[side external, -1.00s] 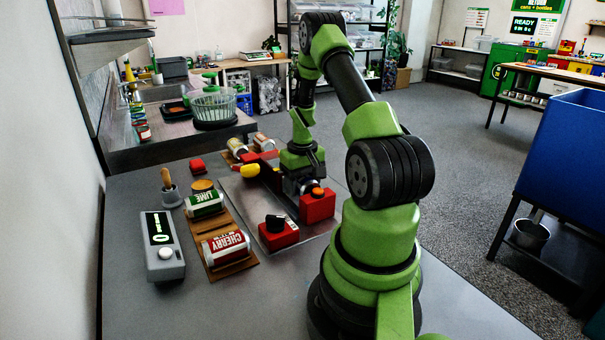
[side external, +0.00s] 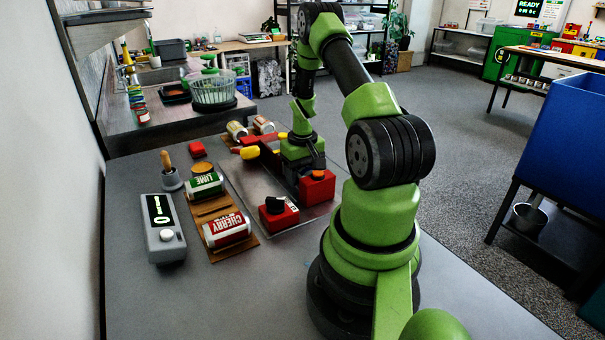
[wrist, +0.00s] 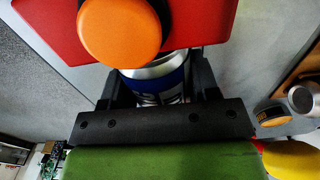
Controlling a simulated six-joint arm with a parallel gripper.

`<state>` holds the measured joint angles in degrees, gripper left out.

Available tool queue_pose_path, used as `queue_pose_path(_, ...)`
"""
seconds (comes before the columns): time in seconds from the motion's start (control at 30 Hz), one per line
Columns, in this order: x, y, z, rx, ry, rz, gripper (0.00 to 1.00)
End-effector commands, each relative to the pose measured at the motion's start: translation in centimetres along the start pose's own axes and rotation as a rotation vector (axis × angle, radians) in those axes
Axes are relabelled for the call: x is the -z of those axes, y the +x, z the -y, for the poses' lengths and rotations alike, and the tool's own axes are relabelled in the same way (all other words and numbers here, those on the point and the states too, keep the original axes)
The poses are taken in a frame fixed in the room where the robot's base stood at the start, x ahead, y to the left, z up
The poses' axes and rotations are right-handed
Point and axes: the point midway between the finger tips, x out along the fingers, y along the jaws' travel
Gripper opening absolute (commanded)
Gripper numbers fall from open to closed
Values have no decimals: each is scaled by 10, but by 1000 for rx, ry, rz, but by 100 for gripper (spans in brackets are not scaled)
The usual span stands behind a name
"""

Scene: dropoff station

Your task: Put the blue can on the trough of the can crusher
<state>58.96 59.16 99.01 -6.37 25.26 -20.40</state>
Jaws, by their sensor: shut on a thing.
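The blue can (wrist: 165,76) shows in the wrist view between the two dark fingers of my gripper (wrist: 156,84), which is shut on it. Its silver rim is close beside a red block with an orange round top (wrist: 120,32). In the side view my gripper (side external: 293,180) is low over the can crusher, just behind its red block (side external: 317,187). The can is hidden there by my arm and the block. The crusher also has a front red block with a black knob (side external: 279,211) and a yellow-tipped handle (side external: 249,153). The trough is hidden, so contact with it cannot be told.
A lime can (side external: 204,186) and a cherry can (side external: 227,230) lie on brown racks at the left. A grey device with a display (side external: 163,228) stands left of them. More cans (side external: 237,130) lie behind the crusher. The front table area (side external: 220,300) is clear.

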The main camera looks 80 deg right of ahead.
Motion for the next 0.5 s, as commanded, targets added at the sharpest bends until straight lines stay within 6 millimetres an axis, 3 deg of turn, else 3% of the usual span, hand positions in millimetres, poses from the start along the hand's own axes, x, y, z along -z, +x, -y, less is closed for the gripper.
queue_pose_path(0.23, 0, 0, 0, 0, 0, 0, 44)
queue_pose_path(0.27, 0, 0, 0, 0, 0, 0, 60)
queue_pose_path(0.37, 0, 0, 0, 0, 0, 0, 83)
queue_pose_path(0.5, 0, 0, 0, 0, 0, 0, 85)
